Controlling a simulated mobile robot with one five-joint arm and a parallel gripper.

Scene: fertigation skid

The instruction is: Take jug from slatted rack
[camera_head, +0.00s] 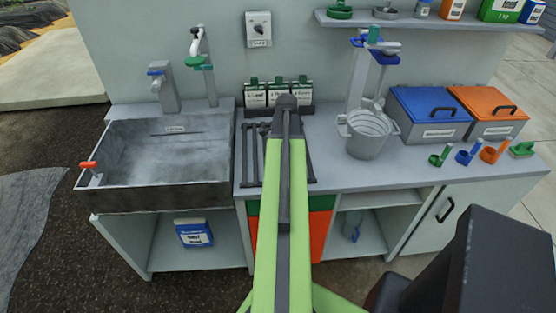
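A dark slatted rack (250,162) lies on the counter right of the sink, and my arm covers its middle. I see no jug on the parts of the rack that show. A small bluish, see-through vessel (351,229), perhaps a jug, stands on the open shelf below the counter. My green arm reaches forward over the rack. Its dark end (286,104) is above the rack, in front of the labelled holders. The fingers of my gripper cannot be made out, nor whether they hold anything.
A sink (160,193) is at left. Three labelled green-topped holders (256,96) stand behind the rack. A grey bucket (371,138), a blue-lidded bin (432,128) and an orange-lidded bin (490,112) stand at right.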

